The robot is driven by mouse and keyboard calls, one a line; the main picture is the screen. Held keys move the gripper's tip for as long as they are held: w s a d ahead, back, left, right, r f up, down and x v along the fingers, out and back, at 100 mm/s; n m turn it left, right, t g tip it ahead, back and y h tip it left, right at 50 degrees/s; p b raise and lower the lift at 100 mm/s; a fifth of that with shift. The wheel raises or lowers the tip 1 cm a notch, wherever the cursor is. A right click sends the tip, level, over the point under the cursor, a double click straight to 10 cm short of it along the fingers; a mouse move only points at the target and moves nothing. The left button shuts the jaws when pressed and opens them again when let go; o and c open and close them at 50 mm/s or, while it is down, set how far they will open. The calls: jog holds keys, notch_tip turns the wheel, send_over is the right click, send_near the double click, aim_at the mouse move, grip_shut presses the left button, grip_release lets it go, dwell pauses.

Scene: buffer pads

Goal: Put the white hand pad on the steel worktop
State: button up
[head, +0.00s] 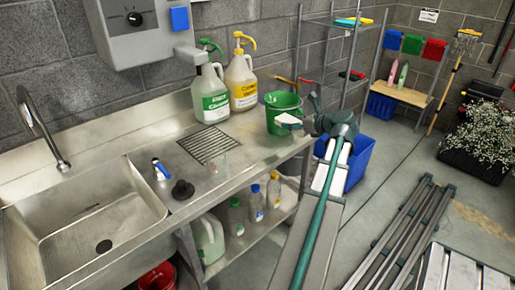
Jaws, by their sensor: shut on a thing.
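The white hand pad (287,119) is a small pale block in front of the green bucket, over the right end of the steel worktop (245,150). My gripper (302,125) is at the right end of the worktop, shut on the pad. Its fingers are small and partly hidden by my arm. I cannot tell whether the pad touches the worktop or hangs just above it.
A green bucket (283,107) stands right behind the pad. Two pump jugs, green-labelled (210,95) and yellow-labelled (241,80), stand at the back. A drain grate (208,145), black plug (182,190) and sink (90,220) lie left. The worktop's middle is mostly clear.

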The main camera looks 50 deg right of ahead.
jog(key=w+f, duration=0.1)
jog(key=w, duration=0.1)
jog(key=w+a+f, duration=0.1)
jog(key=w, duration=0.2)
jog(key=w+f, duration=0.1)
jog(key=w, duration=0.1)
jog(key=shift+w+a+f+p, duration=0.1)
jog(key=shift+w+a+p, duration=0.1)
jog(key=shift+p, duration=0.15)
send_over(261, 147)
jog(key=f, duration=0.5)
jog(key=shift+s+d+f, duration=0.1)
jog(key=shift+s+d, duration=0.15)
jog(key=shift+s, duration=0.1)
jog(key=shift+w+f, duration=0.2)
jog(key=shift+f, duration=0.1)
jog(key=shift+w+a+f, duration=0.1)
jog(key=shift+w+f, duration=0.05)
jog(key=shift+f, duration=0.75)
jog(key=shift+w+f, duration=0.1)
jog(key=shift+f, duration=0.8)
jog(key=shift+f, duration=0.1)
jog(key=o, duration=1)
jog(key=v, duration=1.2)
jog(key=shift+r+b, duration=0.2)
jog(key=shift+b, duration=0.15)
